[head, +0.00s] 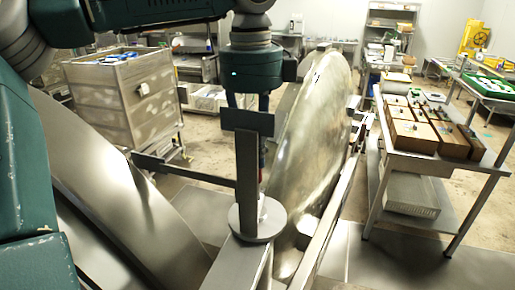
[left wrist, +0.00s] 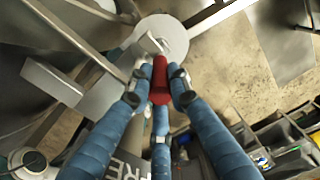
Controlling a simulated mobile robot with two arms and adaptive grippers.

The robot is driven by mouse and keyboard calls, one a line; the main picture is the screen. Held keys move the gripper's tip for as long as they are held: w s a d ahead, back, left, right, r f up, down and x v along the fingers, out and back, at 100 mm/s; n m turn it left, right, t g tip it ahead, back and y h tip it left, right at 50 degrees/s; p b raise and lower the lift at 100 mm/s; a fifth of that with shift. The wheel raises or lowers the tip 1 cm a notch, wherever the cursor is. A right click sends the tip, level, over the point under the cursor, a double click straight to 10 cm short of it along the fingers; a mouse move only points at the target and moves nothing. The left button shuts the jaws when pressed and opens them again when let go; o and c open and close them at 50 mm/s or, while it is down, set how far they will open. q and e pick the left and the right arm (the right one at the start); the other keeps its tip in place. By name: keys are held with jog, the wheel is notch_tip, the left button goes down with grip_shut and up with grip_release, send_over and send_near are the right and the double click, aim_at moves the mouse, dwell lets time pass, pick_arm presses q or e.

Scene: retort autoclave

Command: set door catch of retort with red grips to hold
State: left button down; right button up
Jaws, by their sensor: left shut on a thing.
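The red grip (left wrist: 160,82) is between the blue fingers of my left gripper (left wrist: 158,90) in the left wrist view; the gripper is shut on it. In the head view my left gripper (head: 262,150) points down behind a grey upright bar (head: 246,170), which hides most of its fingers and the grip. A round grey disc (head: 250,228) lies at the foot of the bar; it also shows in the left wrist view (left wrist: 168,30). The large domed metal door (head: 315,140) stands just right of the gripper. I cannot tell the catch's setting. My right gripper is not in view.
A horizontal grey bar (head: 185,168) reaches left from the upright. Curved metal (head: 115,190) fills the lower left. A metal crate (head: 125,95) stands behind. A bench (head: 425,160) with brown boxes (head: 412,134) stands right, with open floor before it.

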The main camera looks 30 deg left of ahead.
pick_arm(q)
jog(key=s+a+f+t+h, duration=0.1)
jog(key=a+f+h, duration=0.1)
jog(key=a+h, duration=0.4)
jog(key=shift+s+a+f+t+h, duration=0.2)
jog(key=shift+s+a+t+h, duration=0.15)
jog(key=shift+a, duration=0.2)
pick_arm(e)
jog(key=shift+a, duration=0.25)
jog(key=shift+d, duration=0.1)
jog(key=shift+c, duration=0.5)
